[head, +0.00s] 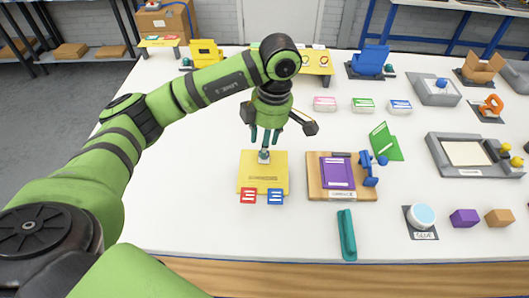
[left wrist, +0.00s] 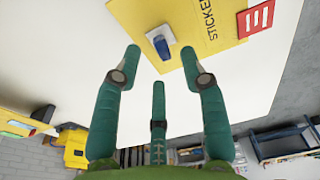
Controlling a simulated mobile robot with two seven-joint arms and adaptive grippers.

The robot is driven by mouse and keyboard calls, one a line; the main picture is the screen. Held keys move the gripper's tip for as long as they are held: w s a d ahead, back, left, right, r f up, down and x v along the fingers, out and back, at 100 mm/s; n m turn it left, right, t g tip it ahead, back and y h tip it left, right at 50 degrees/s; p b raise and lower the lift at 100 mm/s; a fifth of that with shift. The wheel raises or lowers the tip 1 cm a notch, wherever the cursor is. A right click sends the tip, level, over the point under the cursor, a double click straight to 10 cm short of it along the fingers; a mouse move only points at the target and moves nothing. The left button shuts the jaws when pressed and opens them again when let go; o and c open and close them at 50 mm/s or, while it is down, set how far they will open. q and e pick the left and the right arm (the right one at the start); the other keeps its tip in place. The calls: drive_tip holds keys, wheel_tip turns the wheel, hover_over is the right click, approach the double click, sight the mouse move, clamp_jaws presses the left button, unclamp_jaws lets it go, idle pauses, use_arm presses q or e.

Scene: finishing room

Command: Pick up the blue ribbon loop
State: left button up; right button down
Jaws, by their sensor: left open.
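What looks like the blue ribbon loop (left wrist: 161,45) is a small dark blue piece on a whitish base, on the yellow sticker board (left wrist: 207,30). In the head view the board (head: 246,184) lies flat near the front of the table. My left gripper (head: 265,140) points down over the board's far part, and its fingers partly hide the small piece. In the left wrist view my gripper (left wrist: 160,62) is open and empty, and the blue piece shows just beyond the gap between its fingertips. I cannot tell the exact height. My right gripper is not in view.
Red (head: 248,196) and blue (head: 276,197) cards lie at the board's front edge. Right of it are a wooden board (head: 318,191) with a purple card, a blue clamp-like tool (head: 370,168) and a teal roll (head: 347,234). The table left of the board is clear.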

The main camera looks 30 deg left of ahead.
use_arm(q)
wheel_tip(320, 180, down, 2)
drive_tip(key=shift+s+f+p, duration=0.15)
drive_tip(key=shift+f+p, duration=0.05)
drive_tip(key=shift+p, duration=0.3)
drive_tip(key=shift+f, duration=0.55)
drive_tip(key=c, duration=0.8)
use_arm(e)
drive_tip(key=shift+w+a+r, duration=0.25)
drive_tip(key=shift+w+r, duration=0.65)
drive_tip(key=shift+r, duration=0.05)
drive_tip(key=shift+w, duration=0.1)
